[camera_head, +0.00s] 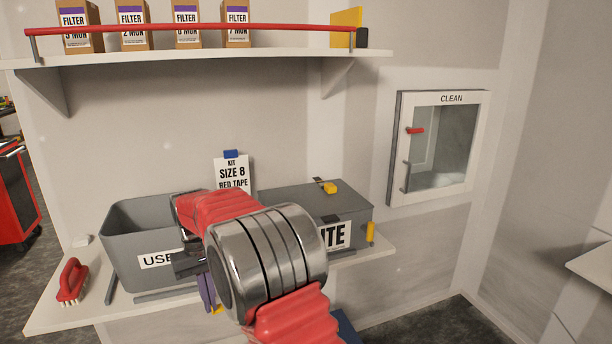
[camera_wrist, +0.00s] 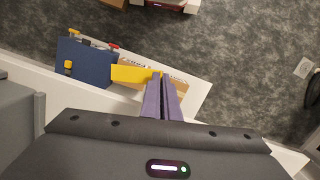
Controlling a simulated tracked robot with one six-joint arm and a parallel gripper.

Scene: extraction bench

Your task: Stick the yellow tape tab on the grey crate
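A flat yellow tab (camera_wrist: 130,73) sticks out to the left from the tips of my gripper (camera_wrist: 158,78) in the wrist view. The two purple fingers meet at its right end and look shut on it. In the head view my gripper (camera_head: 208,296) points down in front of the bench, with a bit of yellow at its tips; my wrist hides most of it. An open grey crate (camera_head: 125,225) with a partly hidden "USE" label stands left of it. A closed grey case (camera_head: 295,205) with a label ending in "ITE" stands behind my arm. The gripper is apart from both.
A red brush (camera_head: 71,281) lies at the bench's left end. A kit card (camera_head: 232,174) stands behind the crate. A shelf (camera_head: 200,55) with filter boxes runs above. A blue box (camera_wrist: 85,62) and a labelled brown box (camera_wrist: 165,83) are below the gripper.

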